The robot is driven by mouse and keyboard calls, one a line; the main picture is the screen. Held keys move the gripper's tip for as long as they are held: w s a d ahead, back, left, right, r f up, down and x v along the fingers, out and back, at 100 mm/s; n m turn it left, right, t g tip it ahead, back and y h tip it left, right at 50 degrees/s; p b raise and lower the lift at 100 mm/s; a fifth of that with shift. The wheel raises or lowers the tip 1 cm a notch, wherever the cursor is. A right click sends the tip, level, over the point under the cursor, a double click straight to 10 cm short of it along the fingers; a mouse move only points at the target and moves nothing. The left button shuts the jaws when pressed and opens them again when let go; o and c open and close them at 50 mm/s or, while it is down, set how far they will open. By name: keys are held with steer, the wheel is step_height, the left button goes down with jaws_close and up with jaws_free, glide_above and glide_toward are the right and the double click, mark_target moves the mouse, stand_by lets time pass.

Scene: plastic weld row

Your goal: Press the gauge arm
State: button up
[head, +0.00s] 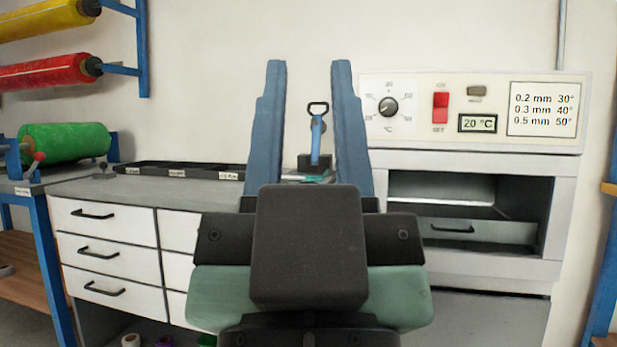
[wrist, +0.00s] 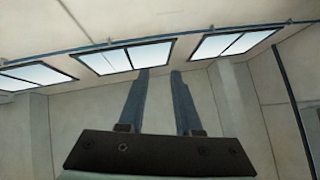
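What looks like the gauge, a small upright blue arm (head: 316,140) with a black loop handle on top and a dark base, stands on the worktop at the back. In the head view it shows between the two blue fingers of my gripper (head: 308,66). My gripper is raised in front of the camera, with its fingers pointing up, apart and empty. It appears nearer than the gauge and not touching it. In the wrist view my gripper (wrist: 159,73) is open against the wall and windows, and the gauge is not in view. A small teal item (head: 307,178) lies by the gauge base, partly hidden.
A white oven (head: 480,130) with a dial, red switch and 20 °C display stands at right. A black divided tray (head: 180,171) lies on the worktop (head: 110,190) above white drawers. Coloured rolls (head: 65,142) hang at left. The worktop's front left is clear.

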steer(key=shift+r, duration=0.1)
steer(key=c, duration=0.3)
steer(key=shift+r+p, duration=0.3)
steer(key=shift+p, duration=0.15)
jaws_close()
step_height(320, 180, up, 50)
steer(key=p, duration=5)
steer(key=shift+r, duration=0.2)
steer(key=shift+w, duration=0.1)
